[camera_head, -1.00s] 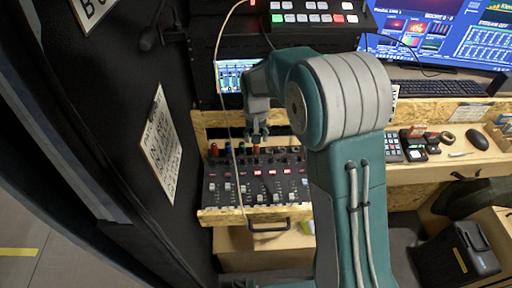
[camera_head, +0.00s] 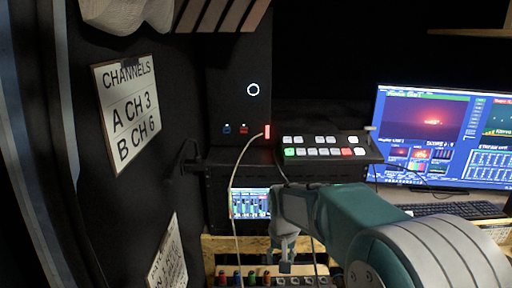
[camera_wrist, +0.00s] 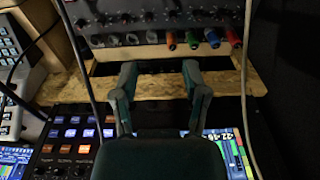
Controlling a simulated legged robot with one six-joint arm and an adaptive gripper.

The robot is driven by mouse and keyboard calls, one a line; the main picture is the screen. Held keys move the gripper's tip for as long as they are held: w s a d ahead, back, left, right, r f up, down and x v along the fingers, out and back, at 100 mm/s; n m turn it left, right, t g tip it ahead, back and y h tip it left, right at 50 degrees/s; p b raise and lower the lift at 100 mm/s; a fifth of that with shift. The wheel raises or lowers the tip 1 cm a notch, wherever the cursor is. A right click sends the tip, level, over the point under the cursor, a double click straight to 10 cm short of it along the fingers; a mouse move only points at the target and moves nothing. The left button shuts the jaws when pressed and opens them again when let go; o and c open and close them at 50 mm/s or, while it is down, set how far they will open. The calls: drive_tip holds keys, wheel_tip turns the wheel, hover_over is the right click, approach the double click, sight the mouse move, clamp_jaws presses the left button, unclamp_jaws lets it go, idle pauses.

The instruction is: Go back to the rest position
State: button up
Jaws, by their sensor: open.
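My gripper (camera_head: 285,250) hangs in the lower middle of the head view, in front of the rack and above the drawer with the audio mixer. In the wrist view my gripper (camera_wrist: 160,118) has its two fingers spread apart with nothing between them. Beyond the fingers are a wooden shelf edge (camera_wrist: 163,84) and the mixer (camera_wrist: 160,18) with coloured plugs. In the head view only the top row of the mixer's plugs (camera_head: 237,278) shows at the bottom edge. My arm covers part of the desk.
A switcher panel (camera_head: 323,148) with lit buttons stands on the rack above my gripper. A thin pale cable (camera_head: 236,180) hangs to its left. A monitor (camera_head: 432,140) and keyboard (camera_head: 455,210) are on the right. A sign (camera_head: 127,110) hangs on the dark left wall.

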drive_tip(key=s+d+r+t, duration=0.2)
drive_tip(key=s+d+r, duration=0.4)
drive_tip(key=s+r, duration=0.55)
drive_tip(key=s+d+f+t, duration=0.1)
drive_tip(key=s+d+t, duration=0.1)
drive_tip(key=s, duration=1)
drive_tip(key=shift+s+d+f+t, duration=0.25)
drive_tip(key=shift+s+d+t, duration=0.1)
drive_tip(key=shift+d, duration=0.2)
